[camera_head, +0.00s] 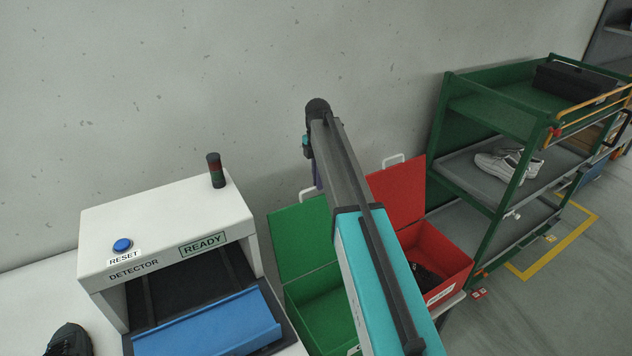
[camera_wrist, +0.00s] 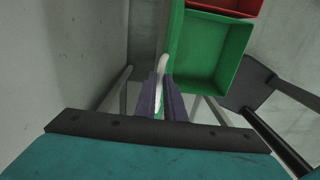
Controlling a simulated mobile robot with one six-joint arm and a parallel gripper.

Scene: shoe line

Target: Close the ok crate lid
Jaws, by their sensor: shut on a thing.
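The green crate (camera_head: 322,308) stands between the detector and the red crate; I take it as the ok crate. Its green lid (camera_head: 296,238) stands upright at the back, so the crate is open. A white handle (camera_head: 307,195) sits on the lid's top edge. My gripper (camera_head: 316,178) is at that handle, partly hidden by my arm. In the wrist view, the purple fingers of my gripper (camera_wrist: 162,98) are shut on the white handle (camera_wrist: 162,70). The open green crate (camera_wrist: 210,50) shows just beyond and looks empty.
The red crate (camera_head: 447,256), with its red lid (camera_head: 398,194) upright, stands to the right and holds something dark. The white detector (camera_head: 165,235) with a blue tray (camera_head: 210,325) is at left. A green rack (camera_head: 495,115) with shoes stands at right. A wall is behind the crates.

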